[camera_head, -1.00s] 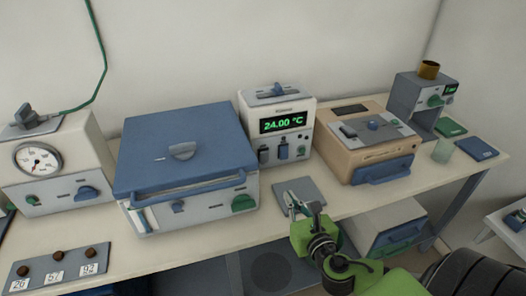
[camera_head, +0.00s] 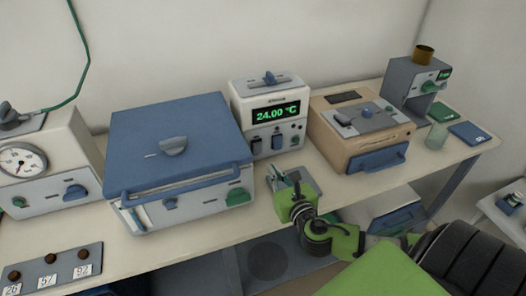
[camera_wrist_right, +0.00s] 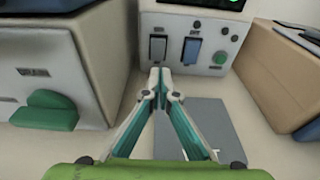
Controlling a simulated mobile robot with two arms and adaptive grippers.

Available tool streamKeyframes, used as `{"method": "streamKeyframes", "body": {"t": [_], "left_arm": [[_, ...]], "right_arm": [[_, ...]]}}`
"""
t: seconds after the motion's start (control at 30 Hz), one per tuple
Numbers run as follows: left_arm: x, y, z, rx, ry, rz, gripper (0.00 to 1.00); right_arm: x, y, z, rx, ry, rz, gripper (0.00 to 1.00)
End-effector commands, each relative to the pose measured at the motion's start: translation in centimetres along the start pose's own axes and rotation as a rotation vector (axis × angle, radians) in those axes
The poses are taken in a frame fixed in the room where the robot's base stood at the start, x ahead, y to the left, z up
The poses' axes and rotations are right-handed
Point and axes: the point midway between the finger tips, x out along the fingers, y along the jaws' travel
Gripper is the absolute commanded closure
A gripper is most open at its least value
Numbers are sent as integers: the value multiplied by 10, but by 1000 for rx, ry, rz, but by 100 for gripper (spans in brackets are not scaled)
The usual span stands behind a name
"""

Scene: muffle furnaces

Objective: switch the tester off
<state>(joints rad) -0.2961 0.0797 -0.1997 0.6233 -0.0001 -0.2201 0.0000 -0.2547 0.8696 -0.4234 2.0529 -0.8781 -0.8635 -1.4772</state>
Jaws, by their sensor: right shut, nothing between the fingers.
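A white instrument (camera_head: 240,97) with a lit green display (camera_head: 277,111) reading 24.00 °C stands at the back of the bench. I take it for the tester; no label confirms this. Its lower front has a dark rocker switch (camera_head: 257,147) and a blue rocker switch (camera_head: 277,141). In the right wrist view the dark switch (camera_wrist_right: 157,48) and blue switch (camera_wrist_right: 191,50) sit side by side. My right gripper (camera_head: 284,178) is shut and empty in front of the panel. Its fingertips (camera_wrist_right: 160,78) show just below the switches, seemingly not touching them. My left gripper is out of view.
A blue-lidded furnace (camera_head: 175,145) stands close on the left, with a green knob (camera_wrist_right: 47,110). A tan furnace (camera_head: 335,145) stands on the right. A grey plate (camera_wrist_right: 200,120) lies on the bench below my fingers. A gauge box (camera_head: 50,165) is far left.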

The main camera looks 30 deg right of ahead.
Motion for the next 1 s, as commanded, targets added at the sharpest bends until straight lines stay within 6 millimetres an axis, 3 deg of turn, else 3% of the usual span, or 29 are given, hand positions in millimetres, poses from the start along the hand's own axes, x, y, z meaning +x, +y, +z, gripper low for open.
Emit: {"method": "streamKeyframes", "body": {"t": [0.3, 0.5, 1.0], "left_arm": [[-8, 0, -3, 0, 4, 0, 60], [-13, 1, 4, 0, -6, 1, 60], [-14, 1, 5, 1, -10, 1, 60]], "right_arm": [[62, 0, 5, 2, -2, -2, 100], [84, 0, 12, 1, -1, -1, 100], [91, 0, 13, 0, 1, 0, 100]]}}
